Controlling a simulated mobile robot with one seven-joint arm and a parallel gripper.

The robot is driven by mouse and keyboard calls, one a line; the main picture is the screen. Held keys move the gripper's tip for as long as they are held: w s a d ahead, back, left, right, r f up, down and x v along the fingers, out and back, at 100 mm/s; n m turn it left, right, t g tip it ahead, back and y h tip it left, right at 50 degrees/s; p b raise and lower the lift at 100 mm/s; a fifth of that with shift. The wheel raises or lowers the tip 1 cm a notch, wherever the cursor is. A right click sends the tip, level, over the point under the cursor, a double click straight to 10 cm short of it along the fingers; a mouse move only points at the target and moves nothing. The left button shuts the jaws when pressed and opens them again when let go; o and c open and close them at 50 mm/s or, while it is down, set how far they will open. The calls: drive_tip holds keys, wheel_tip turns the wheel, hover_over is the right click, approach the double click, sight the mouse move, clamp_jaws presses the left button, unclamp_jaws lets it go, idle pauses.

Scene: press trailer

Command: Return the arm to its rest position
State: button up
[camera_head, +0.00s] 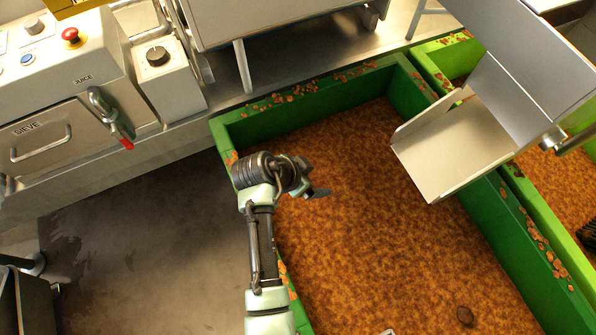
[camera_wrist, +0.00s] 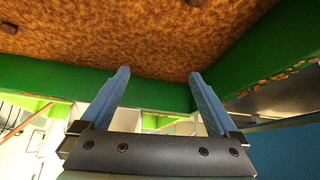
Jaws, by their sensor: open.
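My gripper (camera_head: 318,193) is at the end of my arm, above the left part of a green bin filled with brown pulp. In the wrist view my gripper (camera_wrist: 155,88) shows two blue-grey fingers spread apart with nothing between them. My arm (camera_head: 262,240) reaches up from the bottom of the head view, across the bin's left wall. The wrist view also shows the brown pulp (camera_wrist: 150,35) and the green bin wall (camera_wrist: 45,78).
A metal chute (camera_head: 455,145) hangs over the right side of the green bin (camera_head: 540,265). A machine panel with a red button (camera_head: 72,36), a grey knob (camera_head: 157,56) and a red-tipped valve handle (camera_head: 122,138) stands at upper left. Dark floor (camera_head: 130,235) left of the bin is clear.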

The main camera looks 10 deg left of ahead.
drive_tip(key=v, duration=0.9)
drive_tip(key=shift+r, duration=0.2)
drive_tip(key=shift+s+a, duration=0.1)
drive_tip(key=w+r+n+t+y, duration=0.1)
drive_tip(key=w+r+t, duration=0.3)
drive_tip(key=r, duration=0.6)
drive_tip(key=w+r+n+t+y, duration=0.25)
drive_tip(key=w+r, duration=0.25)
drive_tip(key=r, duration=0.5)
drive_tip(key=w+r+n+t+y, duration=0.1)
drive_tip(key=w+r+t, duration=0.3)
drive_tip(key=r, duration=0.7)
drive_tip(key=s+d+r+n+t, duration=0.1)
drive_tip(key=s+r+t, duration=0.3)
drive_tip(key=r, duration=0.6)
drive_tip(key=s+d+r+n+t, duration=0.2)
drive_tip(key=s+r+t, duration=0.2)
drive_tip(key=r, duration=0.7)
drive_tip(key=s+d+r+n+t, duration=0.1)
drive_tip(key=s+r+t, duration=0.3)
drive_tip(key=r, duration=0.6)
drive_tip(key=s+d, duration=0.1)
drive_tip(key=s, duration=0.1)
drive_tip(key=shift+s+d+r, duration=0.25)
drive_tip(key=shift+s, duration=0.05)
drive_tip(key=shift+n, duration=0.25)
